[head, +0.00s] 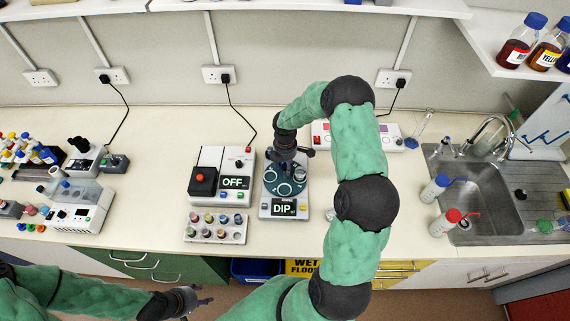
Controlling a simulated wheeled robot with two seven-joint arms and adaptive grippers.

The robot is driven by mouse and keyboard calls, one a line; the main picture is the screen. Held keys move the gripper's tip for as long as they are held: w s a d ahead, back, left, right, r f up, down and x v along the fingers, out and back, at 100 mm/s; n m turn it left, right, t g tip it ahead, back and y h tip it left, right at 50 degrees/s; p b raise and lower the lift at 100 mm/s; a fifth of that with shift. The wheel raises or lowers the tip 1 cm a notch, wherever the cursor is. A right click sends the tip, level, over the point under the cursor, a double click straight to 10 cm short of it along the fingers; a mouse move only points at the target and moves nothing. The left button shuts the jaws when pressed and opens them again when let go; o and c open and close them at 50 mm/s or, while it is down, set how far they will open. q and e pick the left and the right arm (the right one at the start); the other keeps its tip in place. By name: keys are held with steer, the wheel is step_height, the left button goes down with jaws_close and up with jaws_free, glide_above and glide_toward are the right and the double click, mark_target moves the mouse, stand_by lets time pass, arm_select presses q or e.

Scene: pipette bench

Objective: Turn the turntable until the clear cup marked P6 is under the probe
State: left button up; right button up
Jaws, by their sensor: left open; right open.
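The turntable (271,186) is a dark teal disc with small cups around it, on a grey device with a sign reading DIP (283,209). The cup markings are too small to read, so I cannot tell which is P6. The probe cannot be made out behind my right gripper. My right gripper (287,160) is open and points down over the back part of the turntable, covering some of it. I cannot tell whether it touches. My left gripper (193,299) is open and empty, low in front of the bench edge.
Left of the turntable stand a box with a red button and an OFF sign (235,182) and a rack of small jars (216,226). A white panel (394,139) lies behind my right arm. A sink (480,190) is at right. Bench between the left instruments and OFF box is clear.

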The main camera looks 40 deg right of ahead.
jaws_close()
